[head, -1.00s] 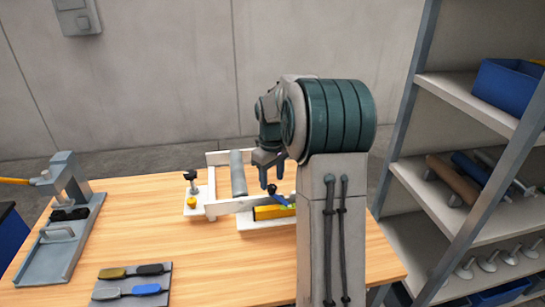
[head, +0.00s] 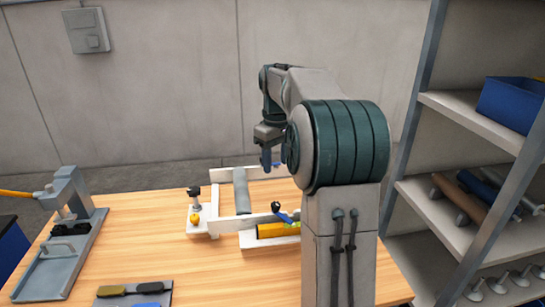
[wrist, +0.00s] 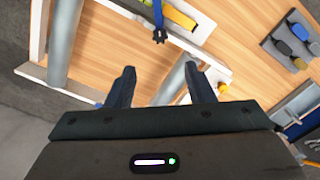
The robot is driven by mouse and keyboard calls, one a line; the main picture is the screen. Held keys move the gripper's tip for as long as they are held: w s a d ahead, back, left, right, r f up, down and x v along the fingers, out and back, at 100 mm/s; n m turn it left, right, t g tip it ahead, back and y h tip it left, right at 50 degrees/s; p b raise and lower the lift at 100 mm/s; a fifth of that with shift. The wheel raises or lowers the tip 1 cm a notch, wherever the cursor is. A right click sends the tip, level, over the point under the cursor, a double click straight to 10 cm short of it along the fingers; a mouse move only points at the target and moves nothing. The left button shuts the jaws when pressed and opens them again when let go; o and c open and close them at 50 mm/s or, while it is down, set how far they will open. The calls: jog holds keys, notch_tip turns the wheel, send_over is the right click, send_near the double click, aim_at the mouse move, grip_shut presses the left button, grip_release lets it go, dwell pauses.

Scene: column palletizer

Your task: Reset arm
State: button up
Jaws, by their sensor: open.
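My arm rises from the lower right in the head view and bends over the far side of the wooden table (head: 205,265). My gripper (head: 268,165) points down above the white frame fixture (head: 222,173) with its grey roller (head: 241,190). The wrist view shows my gripper (wrist: 160,88) with its two dark blue fingers spread apart and nothing between them. Below the fingers in that view are bare wood, the white frame and a grey cylinder (wrist: 172,82). My arm hides part of the fixture's right side in the head view.
A yellow piece (head: 272,231) lies at the fixture's front. A grey press-like stand (head: 62,245) with an orange handle is at the left. A grey mat (head: 135,300) with brush-like tools is at the front. A metal shelf (head: 455,105) with a blue bin (head: 512,103) stands right.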

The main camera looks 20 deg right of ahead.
jog(key=s+a+m+t, duration=0.2)
jog(key=s+a, duration=0.9)
jog(key=s, duration=0.1)
jog(key=s+a+f, duration=0.2)
jog(key=s+f, duration=0.1)
jog(key=s, duration=0.3)
jog(key=s+a+f+m+t, duration=0.1)
jog(key=s+a+f, duration=0.1)
jog(key=s+f, duration=0.2)
jog(key=shift+s+a+m, duration=0.3)
jog(key=shift+s, duration=1.45)
